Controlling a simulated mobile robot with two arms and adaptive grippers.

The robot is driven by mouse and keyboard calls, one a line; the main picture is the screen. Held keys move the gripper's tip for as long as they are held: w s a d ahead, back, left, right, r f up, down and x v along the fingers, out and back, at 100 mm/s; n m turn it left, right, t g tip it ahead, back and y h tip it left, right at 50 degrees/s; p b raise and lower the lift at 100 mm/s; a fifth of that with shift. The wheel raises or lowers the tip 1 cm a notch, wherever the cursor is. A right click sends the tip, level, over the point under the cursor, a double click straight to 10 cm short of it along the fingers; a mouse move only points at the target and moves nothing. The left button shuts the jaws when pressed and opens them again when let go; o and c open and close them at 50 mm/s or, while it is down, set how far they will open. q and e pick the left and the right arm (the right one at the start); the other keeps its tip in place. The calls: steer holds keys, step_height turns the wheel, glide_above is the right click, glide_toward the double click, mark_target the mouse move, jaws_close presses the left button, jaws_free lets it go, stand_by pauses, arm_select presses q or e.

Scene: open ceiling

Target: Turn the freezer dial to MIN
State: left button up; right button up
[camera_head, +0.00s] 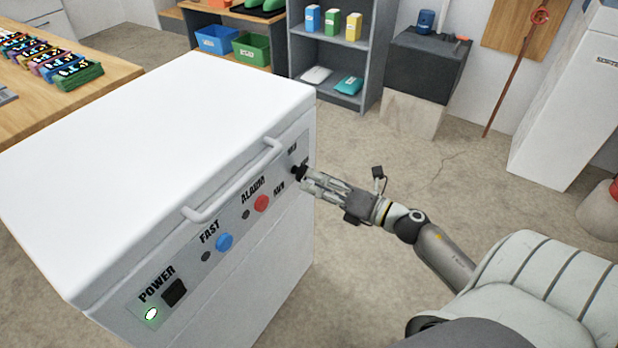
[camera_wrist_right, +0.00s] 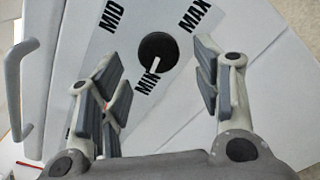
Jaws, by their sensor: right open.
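The white freezer (camera_head: 170,110) stands at the left in the head view, with its control panel facing my right arm. The dial (camera_wrist_right: 156,52) is a round black knob in the right wrist view, with MID at its upper left, MAX at its upper right and MIN just below it. In the head view my right gripper (camera_head: 306,180) is at the panel's right end, partly hiding the dial. My left gripper is out of view.
A handle (camera_head: 235,178) sticks out from the freezer's front edge, left of the dial. The red alarm button (camera_head: 261,203), blue fast button (camera_head: 224,241) and black power switch (camera_head: 175,292) sit along the panel.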

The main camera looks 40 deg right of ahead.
steer(key=v, duration=0.8)
steer(key=shift+s, duration=0.3)
steer(key=shift+d, duration=0.1)
